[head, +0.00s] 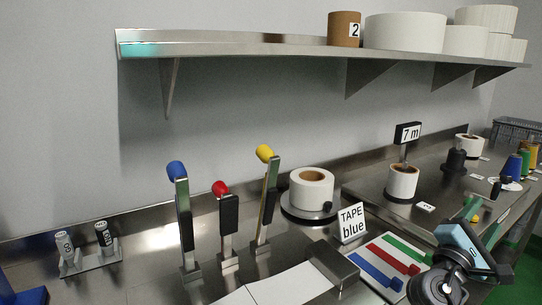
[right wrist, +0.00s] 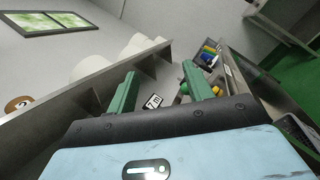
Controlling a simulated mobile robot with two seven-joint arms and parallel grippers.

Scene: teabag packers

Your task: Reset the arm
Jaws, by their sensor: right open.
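My right arm comes in at the lower right of the head view, its light blue hand and dark wrist in front of the steel counter. Its right gripper (head: 474,208) has green fingers pointing away over the right-hand counter. In the right wrist view the two green fingers of the right gripper (right wrist: 160,82) stand wide apart with nothing held between them. A "7 m" sign (right wrist: 153,102) and coloured items show beyond the fingers, apart from them. My left gripper is not in the head view.
Three levers with blue (head: 176,169), red (head: 221,188) and yellow (head: 265,153) knobs stand on the counter. A white roll (head: 312,187), a "TAPE blue" sign (head: 352,222) and a coloured-strip board (head: 384,262) lie nearby. A steel shelf (head: 230,43) hangs above.

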